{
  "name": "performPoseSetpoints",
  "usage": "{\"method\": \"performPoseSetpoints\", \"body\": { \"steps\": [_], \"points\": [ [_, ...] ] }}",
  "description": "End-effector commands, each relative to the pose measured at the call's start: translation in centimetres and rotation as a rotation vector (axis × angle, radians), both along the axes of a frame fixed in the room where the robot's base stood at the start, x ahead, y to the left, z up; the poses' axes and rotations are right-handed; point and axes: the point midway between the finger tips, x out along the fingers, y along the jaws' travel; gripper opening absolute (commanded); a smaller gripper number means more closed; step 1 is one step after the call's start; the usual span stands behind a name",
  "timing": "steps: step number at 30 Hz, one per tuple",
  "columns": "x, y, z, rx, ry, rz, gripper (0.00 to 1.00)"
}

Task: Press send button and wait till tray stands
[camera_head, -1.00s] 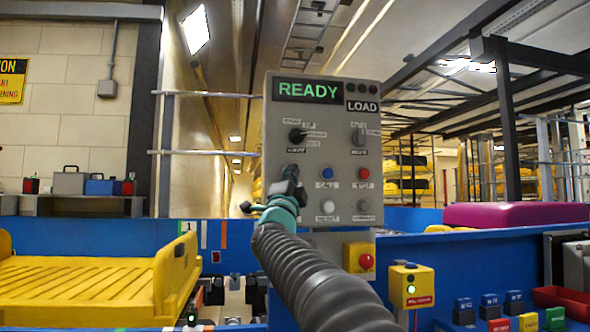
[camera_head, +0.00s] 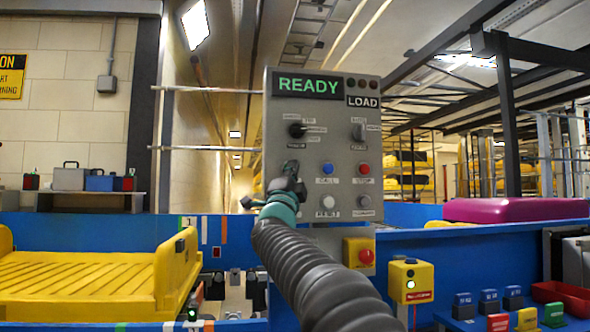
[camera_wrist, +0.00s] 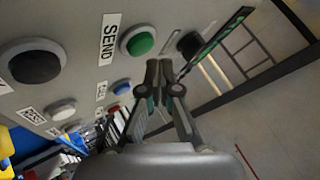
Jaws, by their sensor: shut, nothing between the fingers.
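The grey control panel (camera_head: 345,225) stands ahead, with its screen (camera_head: 309,86) reading READY and a LOAD sign below. In the wrist view, the green button (camera_wrist: 138,40) sits beside the SEND label (camera_wrist: 108,40). My gripper (camera_wrist: 161,75) is shut and empty, its fingertips just below the green button in the picture. I cannot tell whether they touch the panel. The yellow tray (camera_head: 80,285) is at the lower left.
A red stop button on a yellow box (camera_head: 359,252) is below the panel. A second yellow box (camera_head: 411,282) with a green light stands to the right. Blue conveyor walls (camera_head: 470,247) run across, with a magenta object (camera_head: 515,210) behind.

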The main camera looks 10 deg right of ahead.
Motion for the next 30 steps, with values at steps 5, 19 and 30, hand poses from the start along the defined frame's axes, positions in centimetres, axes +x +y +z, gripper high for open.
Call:
{"method": "performPoseSetpoints", "body": {
  "steps": [5,19,30],
  "points": [
    [-0.01,0.02,0.0,0.0,0.0,0.0,0.0],
    [0.48,0.03,0.05,0.0,0.0,0.0,0.0],
    [0.86,0.02,0.0,0.0,0.0,0.0,0.0]
  ]
}}
